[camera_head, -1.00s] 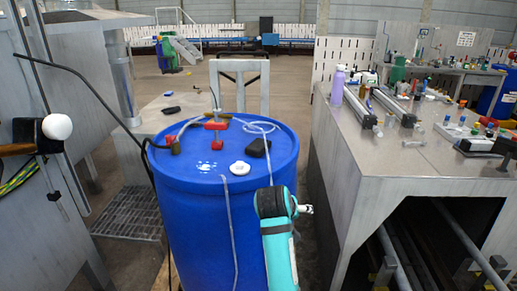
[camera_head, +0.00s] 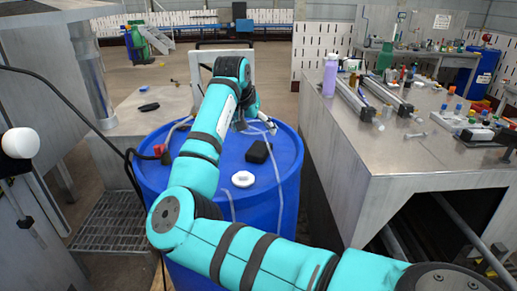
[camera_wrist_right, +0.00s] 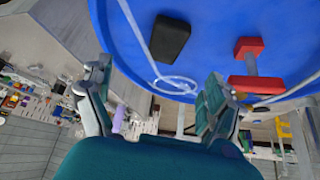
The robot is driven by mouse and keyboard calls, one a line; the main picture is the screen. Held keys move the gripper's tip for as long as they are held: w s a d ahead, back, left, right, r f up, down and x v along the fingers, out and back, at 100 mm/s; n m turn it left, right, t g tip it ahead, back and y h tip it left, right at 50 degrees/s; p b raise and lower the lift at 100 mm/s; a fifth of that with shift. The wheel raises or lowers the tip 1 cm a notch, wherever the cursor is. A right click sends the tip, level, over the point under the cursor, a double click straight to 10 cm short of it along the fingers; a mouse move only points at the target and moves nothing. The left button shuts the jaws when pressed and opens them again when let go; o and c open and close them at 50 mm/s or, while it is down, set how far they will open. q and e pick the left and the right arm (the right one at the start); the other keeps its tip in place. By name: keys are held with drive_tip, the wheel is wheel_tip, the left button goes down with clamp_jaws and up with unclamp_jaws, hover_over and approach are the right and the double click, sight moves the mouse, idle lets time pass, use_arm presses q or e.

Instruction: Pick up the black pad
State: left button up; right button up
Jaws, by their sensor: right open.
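The black pad (camera_head: 258,152) lies flat on top of the blue barrel (camera_head: 285,185), right of the middle of the lid. It also shows in the right wrist view as a dark block (camera_wrist_right: 170,37) on the blue lid, beyond the fingers. My right gripper (camera_head: 254,124) is over the far side of the lid, behind the pad in the head view. In the right wrist view its two fingers (camera_wrist_right: 156,84) are spread apart with nothing between them, and the pad is not touched. My left gripper is out of view.
A round white cap (camera_head: 243,179) lies near the pad. Red fittings (camera_wrist_right: 247,82) and a thin clear tube (camera_wrist_right: 134,28) are also on the lid. A metal workbench (camera_head: 395,165) with tools stands on the right. A dark hose runs along the left.

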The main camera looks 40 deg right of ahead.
sight(259, 148)
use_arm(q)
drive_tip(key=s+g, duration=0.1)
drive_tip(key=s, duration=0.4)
use_arm(e)
drive_tip(key=x, duration=0.2)
drive_tip(key=p+x, duration=0.1)
drive_tip(key=x, duration=0.2)
drive_tip(key=shift+w+f, duration=0.35)
drive_tip(key=shift+x, duration=1.15)
drive_tip(key=shift+w+d+f+p, duration=0.15)
drive_tip(key=shift+f+p, duration=0.05)
drive_tip(key=shift+p, duration=0.15)
drive_tip(key=p+x, duration=0.1)
drive_tip(key=x, duration=0.2)
drive_tip(key=shift+w+f, duration=0.2)
drive_tip(key=shift+f, duration=0.1)
drive_tip(key=shift+d+f, duration=0.3)
drive_tip(key=shift+f, duration=0.1)
drive_tip(key=shift+a+r, duration=0.1)
drive_tip(key=shift+a, duration=0.05)
drive_tip(key=shift+c, duration=1.4)
drive_tip(key=c, duration=0.4)
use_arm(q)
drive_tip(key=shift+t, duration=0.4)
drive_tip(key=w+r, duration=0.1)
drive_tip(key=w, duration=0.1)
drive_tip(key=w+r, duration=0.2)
use_arm(e)
drive_tip(key=c, duration=0.4)
